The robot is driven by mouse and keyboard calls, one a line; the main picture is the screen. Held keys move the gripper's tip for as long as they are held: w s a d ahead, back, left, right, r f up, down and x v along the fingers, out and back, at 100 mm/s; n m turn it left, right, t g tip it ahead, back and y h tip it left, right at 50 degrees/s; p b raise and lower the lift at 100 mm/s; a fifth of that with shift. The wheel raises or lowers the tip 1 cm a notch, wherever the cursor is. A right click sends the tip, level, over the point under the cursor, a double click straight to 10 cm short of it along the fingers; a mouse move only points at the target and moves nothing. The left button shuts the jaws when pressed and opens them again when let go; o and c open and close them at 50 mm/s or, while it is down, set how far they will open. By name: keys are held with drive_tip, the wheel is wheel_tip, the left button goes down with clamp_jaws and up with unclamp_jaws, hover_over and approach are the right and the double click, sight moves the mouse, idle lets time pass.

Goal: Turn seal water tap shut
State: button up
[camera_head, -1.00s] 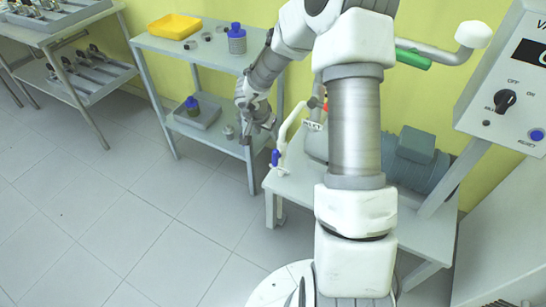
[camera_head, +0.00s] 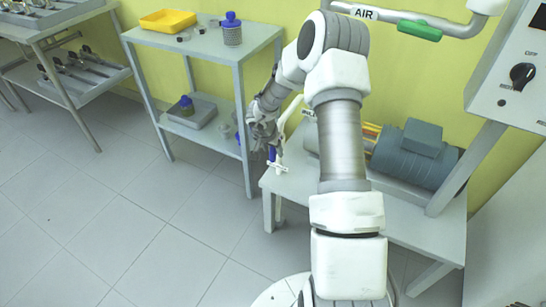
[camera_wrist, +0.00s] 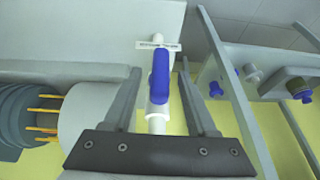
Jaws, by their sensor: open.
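The tap has a blue lever handle (camera_head: 272,153) on a thin white pipe (camera_head: 290,113) at the left end of the bench. In the wrist view the blue handle (camera_wrist: 160,75) lies lengthwise along the white pipe, with a pale crosspiece beyond it. My gripper (camera_head: 268,143) is at the tap, partly covering it in the head view. In the wrist view my gripper (camera_wrist: 158,88) is open, one finger on each side of the handle. Gaps show on both sides, so neither finger appears to touch it.
A grey-blue motor (camera_head: 408,150) sits on the bench (camera_head: 400,203) to the right. A shelf cart (camera_head: 200,58) with a yellow tray (camera_head: 168,21) and bottles stands left. A control panel (camera_head: 515,85) is at right. Floor at left is clear.

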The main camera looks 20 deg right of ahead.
drive_tip(key=shift+x, duration=0.85)
drive_tip(key=shift+c, duration=0.3)
clamp_jaws()
